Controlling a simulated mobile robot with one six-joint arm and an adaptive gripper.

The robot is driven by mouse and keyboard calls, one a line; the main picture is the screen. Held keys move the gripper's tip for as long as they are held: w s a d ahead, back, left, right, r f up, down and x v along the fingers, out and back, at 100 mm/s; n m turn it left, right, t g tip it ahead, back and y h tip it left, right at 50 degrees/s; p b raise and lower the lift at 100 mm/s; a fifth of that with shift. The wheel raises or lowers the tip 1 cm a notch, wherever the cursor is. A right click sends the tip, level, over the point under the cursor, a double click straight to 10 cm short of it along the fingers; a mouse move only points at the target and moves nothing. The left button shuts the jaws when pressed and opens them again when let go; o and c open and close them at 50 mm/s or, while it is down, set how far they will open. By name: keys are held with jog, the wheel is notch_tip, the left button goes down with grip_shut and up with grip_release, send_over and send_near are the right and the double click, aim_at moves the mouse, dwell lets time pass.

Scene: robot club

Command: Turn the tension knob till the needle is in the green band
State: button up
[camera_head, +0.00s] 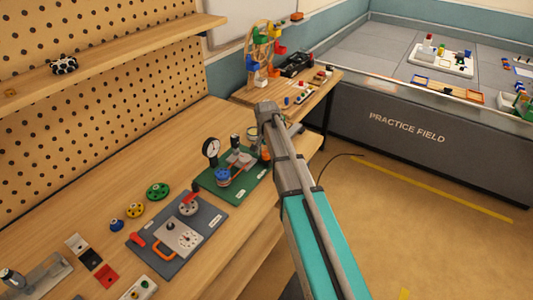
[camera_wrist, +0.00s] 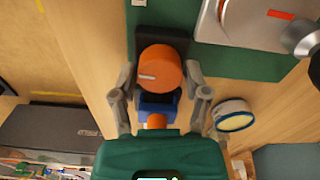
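An orange knob (camera_wrist: 160,68) with a white pointer line is on the edge of the green board (camera_wrist: 228,62). In the wrist view the pointer points left. My gripper (camera_wrist: 160,78) is open with one finger on each side of the knob; narrow gaps seem to show, and contact is unclear. A bit of orange (camera_head: 266,153) shows beside my arm in the head view, where the gripper is mostly hidden. A round white-faced gauge (camera_head: 211,147) stands upright on the board's left side in the head view. Its needle and band are too small to read.
A grey board (camera_head: 205,240) with an orange handle lies left of the green board. A round yellow-topped item (camera_wrist: 233,119) sits right of my gripper in the wrist view. A blue ribbed knob (camera_head: 222,176) is on the green board. Several coloured wheels lie on the bench.

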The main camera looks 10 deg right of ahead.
aim_at(266, 152)
jog(key=shift+o, duration=1)
jog(key=shift+n, duration=0.5)
jog(key=n, duration=1)
jog(key=shift+a+r, duration=0.1)
notch_tip(266, 152, up, 14)
jog(key=p, duration=1.4)
jog(key=s+f+m+b, duration=0.3)
jog(key=s, duration=2.1)
jog(key=shift+a+m, duration=0.3)
jog(key=shift+a, duration=0.1)
jog(key=shift+f, duration=0.1)
